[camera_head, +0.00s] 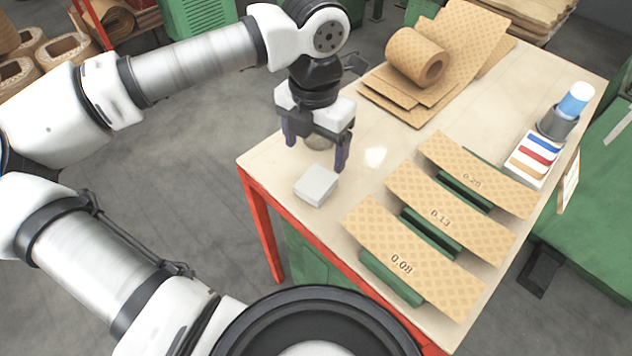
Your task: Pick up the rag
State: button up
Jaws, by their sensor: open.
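A small light-grey square pad (316,186), which looks like the folded rag, lies flat on the table near its left edge. My gripper (316,155) points down above the table, just behind the pad in the picture. Its two dark fingers are spread apart with no rag between them. A round beige-grey object (318,143) shows partly between and behind the fingers; the gripper hides the rest of it. I cannot tell the exact height of the fingertips above the table.
The pale tabletop (265,158) has a red frame. Patterned sheets marked 0.08 (410,262), 0.13 (450,218) and 0.20 (480,178) rest on green holders at right. A cardboard roll (415,55) lies on sheets behind. A blue-and-white bottle (575,100) stands in a grey cup at far right.

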aim_at(315, 183)
notch_tip(315, 183, down, 9)
jog(key=shift+p, duration=0.7)
jog(key=shift+c, duration=0.4)
jog(key=c, duration=1)
